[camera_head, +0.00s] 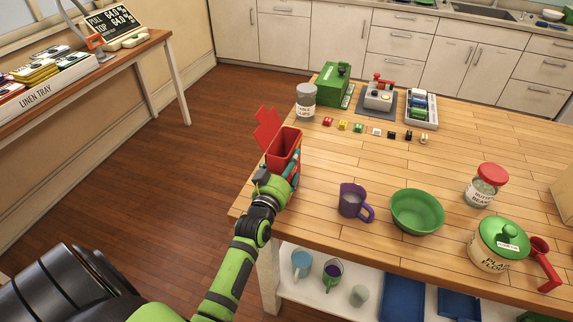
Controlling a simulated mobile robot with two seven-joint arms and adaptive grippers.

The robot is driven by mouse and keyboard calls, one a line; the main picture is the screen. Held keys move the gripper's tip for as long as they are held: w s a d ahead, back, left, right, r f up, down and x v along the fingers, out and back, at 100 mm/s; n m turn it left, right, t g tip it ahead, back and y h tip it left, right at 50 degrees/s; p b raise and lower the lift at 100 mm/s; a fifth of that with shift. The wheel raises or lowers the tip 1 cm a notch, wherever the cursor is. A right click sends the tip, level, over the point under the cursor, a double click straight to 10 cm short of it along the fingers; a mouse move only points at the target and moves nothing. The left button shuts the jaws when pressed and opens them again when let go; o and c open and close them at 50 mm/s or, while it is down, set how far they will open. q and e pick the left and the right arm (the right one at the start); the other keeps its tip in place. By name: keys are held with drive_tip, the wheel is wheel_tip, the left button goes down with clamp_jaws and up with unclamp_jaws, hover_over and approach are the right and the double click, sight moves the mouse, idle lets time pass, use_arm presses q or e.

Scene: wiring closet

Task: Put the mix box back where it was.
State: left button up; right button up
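A red box (285,146) with its red lid (267,128) swung open to the left is at the left edge of the wooden table (340,165). I read no label on it, so I cannot tell for sure that it is the mix box. My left gripper (280,180) is against the near, lower part of this box and appears closed around it. Its fingertips are partly hidden, and I cannot tell whether the box rests on the table or is slightly raised. My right gripper is not in view.
A lidded glass jar (306,103), a green box (334,86) and a row of small coloured blocks (358,128) stand behind. A purple jug (351,202), green bowl (417,211), red-lidded jar (484,187) and green-lidded canister (497,245) stand right. The table's middle is clear.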

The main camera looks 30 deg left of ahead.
use_arm(q)
drive_tip(key=shift+w, duration=0.1)
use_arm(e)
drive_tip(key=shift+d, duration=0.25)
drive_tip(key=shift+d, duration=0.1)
use_arm(q)
drive_tip(key=shift+s+r, duration=0.1)
drive_tip(key=shift+s, duration=0.2)
drive_tip(key=b+v, duration=0.2)
drive_tip(key=v, duration=0.9)
drive_tip(key=shift+s, duration=0.2)
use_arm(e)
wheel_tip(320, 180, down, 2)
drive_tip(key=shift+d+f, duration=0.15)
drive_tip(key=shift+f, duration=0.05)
